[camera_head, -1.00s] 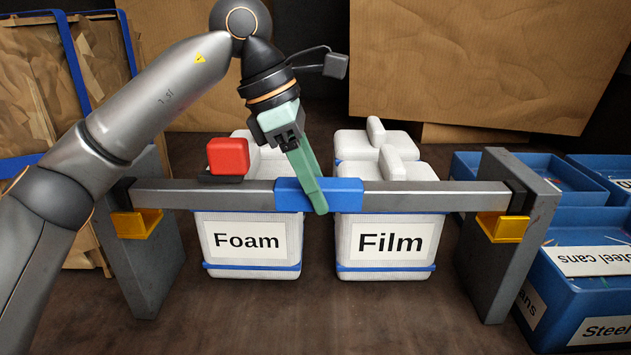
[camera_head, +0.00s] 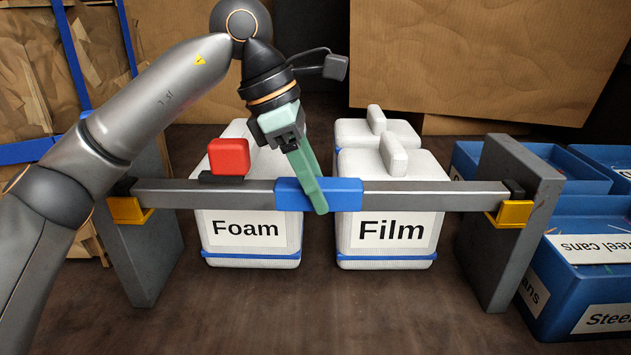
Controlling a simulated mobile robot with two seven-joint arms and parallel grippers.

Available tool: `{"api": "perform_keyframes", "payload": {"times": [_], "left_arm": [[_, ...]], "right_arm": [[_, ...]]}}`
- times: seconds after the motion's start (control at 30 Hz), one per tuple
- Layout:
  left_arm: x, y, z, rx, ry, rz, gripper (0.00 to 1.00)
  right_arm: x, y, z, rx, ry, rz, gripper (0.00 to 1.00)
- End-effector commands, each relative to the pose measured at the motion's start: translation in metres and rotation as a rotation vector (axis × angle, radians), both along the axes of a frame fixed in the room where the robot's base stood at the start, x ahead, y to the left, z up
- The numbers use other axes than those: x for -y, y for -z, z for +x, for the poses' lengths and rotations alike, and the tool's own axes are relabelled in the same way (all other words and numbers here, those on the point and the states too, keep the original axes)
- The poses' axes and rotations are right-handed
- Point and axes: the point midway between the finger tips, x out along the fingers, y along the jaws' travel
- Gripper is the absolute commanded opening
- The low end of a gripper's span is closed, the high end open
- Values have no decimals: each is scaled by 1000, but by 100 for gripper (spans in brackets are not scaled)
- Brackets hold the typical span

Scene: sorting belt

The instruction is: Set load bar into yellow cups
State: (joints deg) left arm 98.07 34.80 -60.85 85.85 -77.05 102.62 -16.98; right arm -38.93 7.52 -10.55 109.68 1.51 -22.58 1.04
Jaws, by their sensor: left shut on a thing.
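The load bar (camera_head: 430,195) is a long grey beam with a blue grip sleeve (camera_head: 347,194) at its middle and a red block (camera_head: 229,157) on top left of centre. My left gripper (camera_head: 310,190) is shut on the blue sleeve and holds the bar roughly level. The left yellow cup (camera_head: 128,212) is on the left grey post and the right yellow cup (camera_head: 511,214) is on the right post. The bar's ends are close to and slightly above the cups; I cannot tell whether they touch. My right gripper is not in view.
White containers labelled Foam (camera_head: 250,250) and Film (camera_head: 388,255) stand behind the bar. Grey posts (camera_head: 143,255) and (camera_head: 505,240) flank them. Blue bins (camera_head: 590,270) stand at the right. The floor in front is clear.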

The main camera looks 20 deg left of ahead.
Motion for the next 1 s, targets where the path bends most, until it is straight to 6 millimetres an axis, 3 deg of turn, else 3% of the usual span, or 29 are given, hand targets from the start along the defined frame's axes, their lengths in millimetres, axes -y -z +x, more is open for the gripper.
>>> {"api": "perform_keyframes", "payload": {"times": [0.23, 0.27, 0.57, 0.83, 1.0], "left_arm": [[0, 4, 0, 6, 0, -6, 0], [0, 4, 0, 6, 0, -7, 48], [0, 5, 0, 2, 0, -3, 82], [-1, 8, 0, -5, -1, 4, 82], [-7, -10, -1, -1, -2, 1, 82]], "right_arm": [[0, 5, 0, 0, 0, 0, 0], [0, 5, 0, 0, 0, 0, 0], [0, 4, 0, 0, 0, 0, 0], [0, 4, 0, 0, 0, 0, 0], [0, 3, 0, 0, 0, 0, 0]]}}
